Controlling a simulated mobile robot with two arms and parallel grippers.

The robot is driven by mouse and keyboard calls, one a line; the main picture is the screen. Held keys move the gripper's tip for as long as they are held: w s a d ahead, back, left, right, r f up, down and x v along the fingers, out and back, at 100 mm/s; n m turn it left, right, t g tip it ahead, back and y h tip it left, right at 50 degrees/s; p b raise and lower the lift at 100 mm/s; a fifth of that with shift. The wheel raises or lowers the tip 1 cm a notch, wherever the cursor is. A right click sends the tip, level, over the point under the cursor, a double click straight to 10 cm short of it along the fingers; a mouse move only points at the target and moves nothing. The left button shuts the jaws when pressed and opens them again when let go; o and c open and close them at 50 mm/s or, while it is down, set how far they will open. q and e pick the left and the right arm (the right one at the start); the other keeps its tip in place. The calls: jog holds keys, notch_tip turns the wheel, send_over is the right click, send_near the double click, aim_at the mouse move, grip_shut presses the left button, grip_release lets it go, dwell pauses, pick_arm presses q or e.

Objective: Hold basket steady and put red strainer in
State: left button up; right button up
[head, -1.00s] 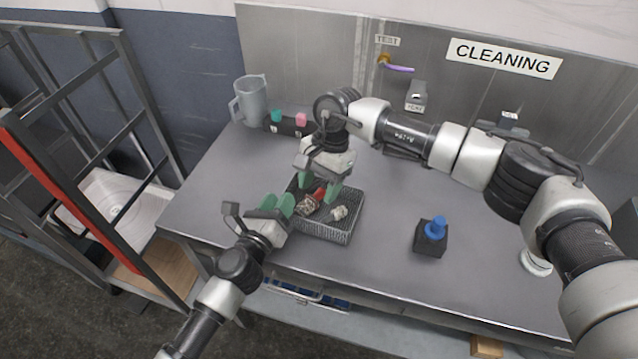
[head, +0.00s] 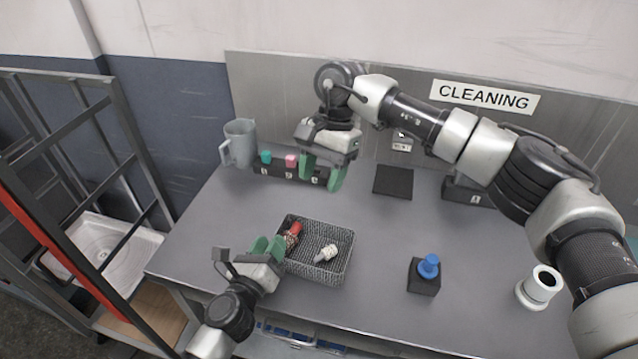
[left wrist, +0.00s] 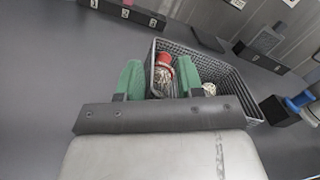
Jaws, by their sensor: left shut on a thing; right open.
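The grey mesh basket (head: 338,272) stands on the table, left of the middle. The red strainer (head: 295,229) lies inside it at the left end, and its red end also shows in the left wrist view (left wrist: 164,60). My left gripper (head: 268,247) is shut on the basket's left wall, with its green fingers on either side of the wall; the basket's rim shows between them in the left wrist view (left wrist: 152,62). My right gripper (head: 322,170) is open and empty, raised above the table behind the basket.
A white-topped strainer (head: 328,252) also lies in the basket. A dark block with a blue piece (head: 428,265) stands to the right, and a white cup-like part (head: 541,284) further right. A holder with teal and pink pieces (head: 290,161) and a grey jug (head: 239,143) stand at the back left.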

pick_arm(q)
jog(key=shift+s+f, duration=0.2)
jog(key=shift+f, duration=0.4)
jog(key=o, duration=1.1)
jog(key=shift+w, duration=0.1)
jog(key=v, duration=1.2)
jog(key=shift+r, duration=0.25)
